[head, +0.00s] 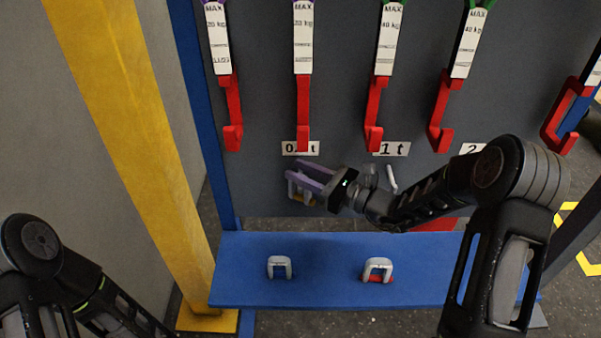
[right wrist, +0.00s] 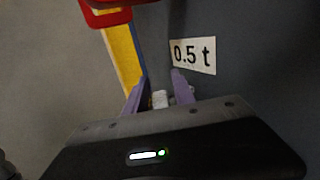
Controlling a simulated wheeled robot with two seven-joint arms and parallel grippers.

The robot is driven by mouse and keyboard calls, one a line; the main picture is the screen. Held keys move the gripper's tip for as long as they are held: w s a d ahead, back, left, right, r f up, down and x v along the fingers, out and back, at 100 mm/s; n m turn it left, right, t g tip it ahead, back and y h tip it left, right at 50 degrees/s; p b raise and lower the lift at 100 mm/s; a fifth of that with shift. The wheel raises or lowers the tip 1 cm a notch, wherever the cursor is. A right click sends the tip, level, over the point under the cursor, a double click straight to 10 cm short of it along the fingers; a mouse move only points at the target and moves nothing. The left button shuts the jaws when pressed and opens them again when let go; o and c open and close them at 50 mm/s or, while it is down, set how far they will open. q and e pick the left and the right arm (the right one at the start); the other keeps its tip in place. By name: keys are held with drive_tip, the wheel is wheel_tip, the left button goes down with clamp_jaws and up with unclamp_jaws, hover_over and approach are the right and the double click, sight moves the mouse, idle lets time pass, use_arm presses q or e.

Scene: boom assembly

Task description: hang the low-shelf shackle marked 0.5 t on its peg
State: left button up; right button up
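A grey shackle (head: 293,190) is just below the 0.5 t label (head: 301,148) on the dark board, partly hidden by the purple fingers of my right gripper (head: 306,178). In the right wrist view, the fingers (right wrist: 160,92) stand apart, with a pale piece (right wrist: 160,99) between them and gaps beside it; the label (right wrist: 193,56) is just beyond. The fingers look open around the shackle. The peg is hidden, so I cannot tell whether the shackle rests on it. My left gripper is not in view; only the left arm shows at lower left.
Two shackles stand on the blue low shelf (head: 325,290), one at left (head: 279,262) and one at right (head: 378,264). A pale piece (head: 392,179) shows below the 1 t label (head: 391,149). Red hooks (head: 303,112) hang above. A yellow post (head: 130,120) stands left.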

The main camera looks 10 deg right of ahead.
drive_tip(key=o, duration=0.3)
drive_tip(key=shift+s+f, duration=0.2)
drive_tip(key=shift+f, duration=0.9)
drive_tip(key=shift+o, duration=0.2)
drive_tip(key=shift+d, duration=0.1)
drive_tip(key=shift+s+d, duration=0.35)
drive_tip(key=shift+d, duration=0.05)
drive_tip(key=s+d+r, duration=0.1)
drive_tip(key=s+d, duration=0.3)
drive_tip(key=d, duration=0.1)
drive_tip(key=shift+s+r, duration=0.15)
drive_tip(key=shift+r, duration=0.2)
drive_tip(key=shift+a, duration=0.1)
